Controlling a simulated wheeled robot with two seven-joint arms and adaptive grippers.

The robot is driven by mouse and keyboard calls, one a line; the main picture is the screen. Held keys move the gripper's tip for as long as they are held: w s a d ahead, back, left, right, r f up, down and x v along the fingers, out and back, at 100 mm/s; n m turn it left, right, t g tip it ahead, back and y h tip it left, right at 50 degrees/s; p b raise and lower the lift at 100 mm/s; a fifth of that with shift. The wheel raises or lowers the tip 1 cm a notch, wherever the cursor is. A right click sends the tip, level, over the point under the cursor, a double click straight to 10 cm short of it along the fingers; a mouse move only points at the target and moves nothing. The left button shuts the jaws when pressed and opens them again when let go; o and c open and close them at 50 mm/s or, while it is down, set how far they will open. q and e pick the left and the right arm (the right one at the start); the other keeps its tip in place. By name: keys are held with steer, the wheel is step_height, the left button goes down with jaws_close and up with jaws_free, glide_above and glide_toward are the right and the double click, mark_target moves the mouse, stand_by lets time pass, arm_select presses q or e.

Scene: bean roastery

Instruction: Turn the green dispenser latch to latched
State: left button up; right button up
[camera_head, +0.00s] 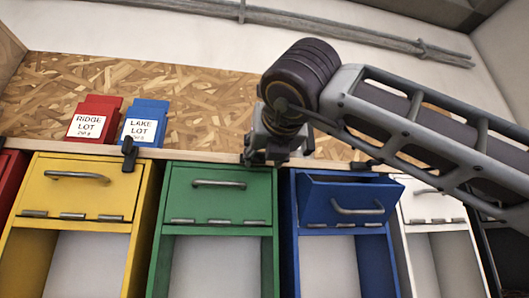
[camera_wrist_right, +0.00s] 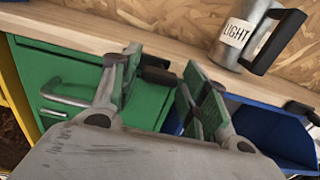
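The green dispenser (camera_head: 218,196) stands between the yellow and blue ones, with its front door shut. Its black latch (camera_wrist_right: 156,75) shows in the right wrist view at the edge of the wooden ledge, between my right gripper's fingers and lying roughly sideways. In the head view my gripper hides this latch. My right gripper (camera_head: 272,154) is over the green dispenser's top right corner. In the wrist view its two green-padded fingers (camera_wrist_right: 160,82) are apart, one on each side of the latch. I cannot tell whether they touch it. My left gripper is not in view.
The blue dispenser (camera_head: 345,207) has its door tilted open. The yellow dispenser (camera_head: 84,190) has an upright black latch (camera_head: 129,153). Red (camera_head: 93,121) and blue (camera_head: 144,123) labelled holders stand on the ledge. A metal jug marked LIGHT (camera_wrist_right: 239,35) stands behind my gripper.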

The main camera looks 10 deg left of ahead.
steer(key=c, duration=0.6)
steer(key=shift+n, duration=0.5)
steer(key=n, duration=1.7)
steer(key=shift+b, duration=0.35)
steer(key=shift+f, duration=0.1)
steer(key=o, duration=1)
steer(key=shift+s, duration=0.1)
